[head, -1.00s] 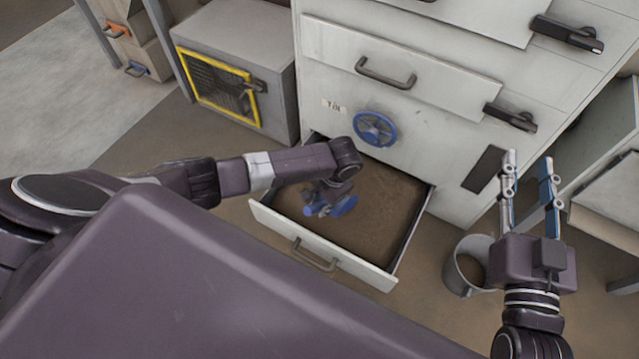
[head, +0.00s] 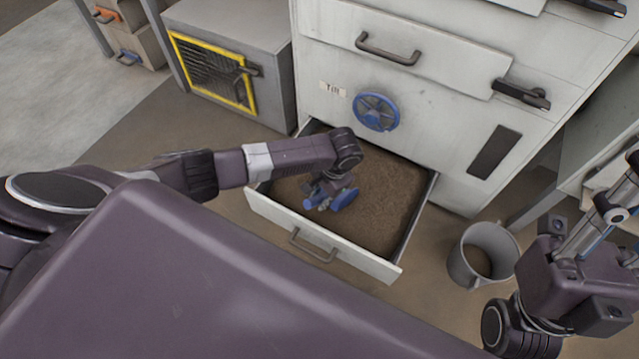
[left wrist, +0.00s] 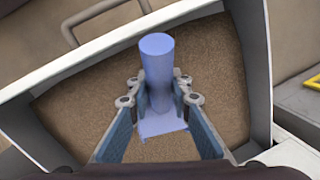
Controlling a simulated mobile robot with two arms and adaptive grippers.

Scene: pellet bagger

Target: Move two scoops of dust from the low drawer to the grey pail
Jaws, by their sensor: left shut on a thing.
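The low drawer (head: 322,240) is pulled out and holds a bed of brown dust (head: 385,205). My left gripper (head: 326,192) is over the drawer, low near the dust, and is shut on a blue scoop (head: 343,199). In the left wrist view, the fingers (left wrist: 160,100) grip both sides of the scoop's blue handle (left wrist: 157,65). The scoop's bowl is mostly hidden, so I cannot tell its load. The grey pail (head: 460,262) stands upright on the floor right of the drawer, with brown material visible inside. My right gripper (head: 606,222) is empty, its fingers apart, right of the pail.
The white cabinet (head: 440,130) rises behind the drawer, with a blue handwheel (head: 376,112) above the opening. A grey box with a yellow-framed front (head: 212,72) stands at the back left. Floor is clear between drawer and pail. A bench edge lies at the right.

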